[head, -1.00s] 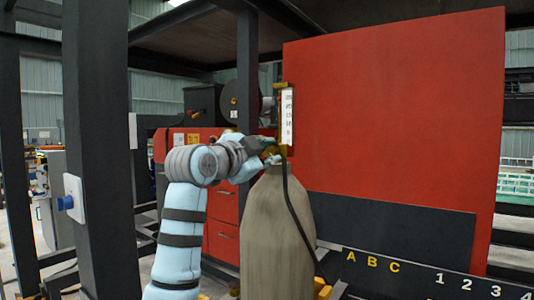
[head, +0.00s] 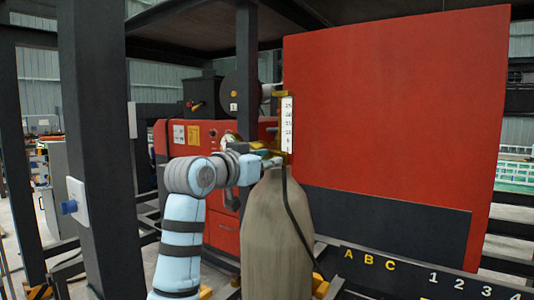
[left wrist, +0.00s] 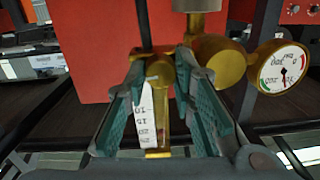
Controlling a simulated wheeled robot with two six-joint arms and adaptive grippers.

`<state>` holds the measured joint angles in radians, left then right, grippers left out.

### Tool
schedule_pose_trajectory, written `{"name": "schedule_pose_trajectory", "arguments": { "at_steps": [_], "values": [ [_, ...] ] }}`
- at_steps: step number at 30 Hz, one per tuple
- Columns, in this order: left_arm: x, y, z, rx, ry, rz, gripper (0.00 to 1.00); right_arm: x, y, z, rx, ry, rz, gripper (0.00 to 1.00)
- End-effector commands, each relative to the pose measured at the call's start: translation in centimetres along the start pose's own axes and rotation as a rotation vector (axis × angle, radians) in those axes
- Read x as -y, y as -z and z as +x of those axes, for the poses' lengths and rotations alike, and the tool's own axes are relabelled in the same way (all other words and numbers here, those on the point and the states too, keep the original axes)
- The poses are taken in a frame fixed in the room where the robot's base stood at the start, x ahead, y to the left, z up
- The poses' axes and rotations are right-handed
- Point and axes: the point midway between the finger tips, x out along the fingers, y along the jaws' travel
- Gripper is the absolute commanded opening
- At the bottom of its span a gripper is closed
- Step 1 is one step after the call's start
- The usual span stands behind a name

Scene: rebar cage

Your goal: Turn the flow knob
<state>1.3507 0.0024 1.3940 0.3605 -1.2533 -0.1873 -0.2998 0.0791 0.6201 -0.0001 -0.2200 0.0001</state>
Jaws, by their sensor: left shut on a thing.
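The gas cylinder (head: 277,235) stands upright. Above its top is the flow meter, a clear tube with a white scale (head: 287,125); it also shows upside down in the left wrist view (left wrist: 147,112). My left gripper (head: 274,160) reaches in from the left to the brass fitting under the tube. In the left wrist view my left gripper's two green-padded fingers (left wrist: 160,66) are on either side of the brass flow knob (left wrist: 158,70), shut on it. The knob's far side is hidden. A round brass-rimmed gauge (left wrist: 284,70) is to the right. My right gripper is not in view.
A dark hose (head: 292,215) runs down the cylinder's front. A large red panel (head: 390,110) stands behind at the right. A red machine (head: 200,145) is behind my left arm. A dark post (head: 95,150) stands at the left.

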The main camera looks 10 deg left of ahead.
Motion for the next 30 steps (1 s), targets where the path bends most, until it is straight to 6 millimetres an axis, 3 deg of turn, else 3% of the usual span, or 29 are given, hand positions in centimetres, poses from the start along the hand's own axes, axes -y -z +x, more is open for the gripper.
{"name": "schedule_pose_trajectory", "arguments": {
  "at_steps": [21,30],
  "values": [
    [0.1,0.2,0.0,0.039,-0.037,-0.666,0.00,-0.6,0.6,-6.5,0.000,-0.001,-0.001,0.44],
    [0.1,0.1,0.1,0.048,-0.049,-0.868,0.00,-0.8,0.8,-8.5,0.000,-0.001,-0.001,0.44]
  ]
}}
